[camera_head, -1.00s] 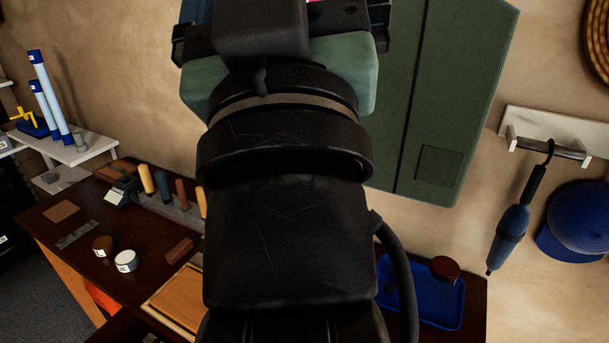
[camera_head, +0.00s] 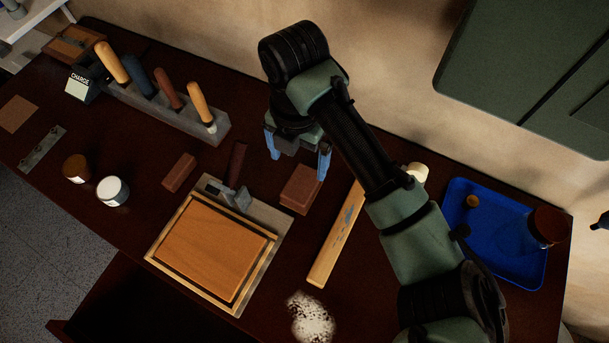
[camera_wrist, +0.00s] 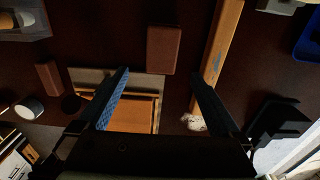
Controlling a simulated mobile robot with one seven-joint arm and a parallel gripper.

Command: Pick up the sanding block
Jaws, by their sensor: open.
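A reddish-brown block (camera_head: 301,188), probably the sanding block, lies on the dark table between the framed wooden panel and a long wooden strip. It also shows in the wrist view (camera_wrist: 163,49). A smaller block of similar colour (camera_head: 179,172) lies further left, also in the wrist view (camera_wrist: 48,77). My gripper (camera_head: 297,166) is open and empty, its blue-padded fingers pointing down above and slightly behind the larger block. In the wrist view, the gap between my fingertips (camera_wrist: 159,73) lines up near that block's lower edge. The exact height is unclear.
The framed panel (camera_head: 215,252) and a dark-handled tool (camera_head: 236,176) lie left of the larger block. The wooden strip (camera_head: 337,235) lies close on its right. A rack of handled tools (camera_head: 170,110) stands behind left. A blue tray (camera_head: 493,257) is at right.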

